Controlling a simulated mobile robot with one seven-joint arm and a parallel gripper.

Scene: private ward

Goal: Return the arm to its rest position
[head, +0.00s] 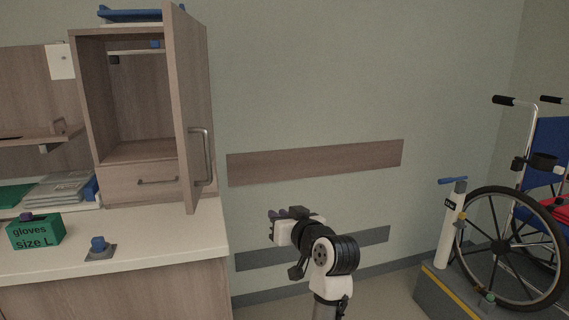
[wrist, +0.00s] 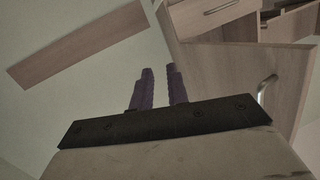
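My arm stands in the lower middle of the head view, folded, with its wrist turned left. My gripper (head: 284,214) is in front of the wall, to the right of the counter and apart from it. In the wrist view my gripper (wrist: 160,76) shows two purple fingers with a narrow gap between them. Nothing is held in the gap. The fingers point toward the wall and the cabinet side, and touch nothing that I can see.
A counter (head: 160,249) on the left bears a wooden cabinet whose door (head: 190,110) stands open, a green gloves box (head: 37,234) and a blue-topped item (head: 98,244). A wheelchair (head: 505,245) stands on the right by a grey step (head: 450,290). The wall carries a wooden rail (head: 315,162).

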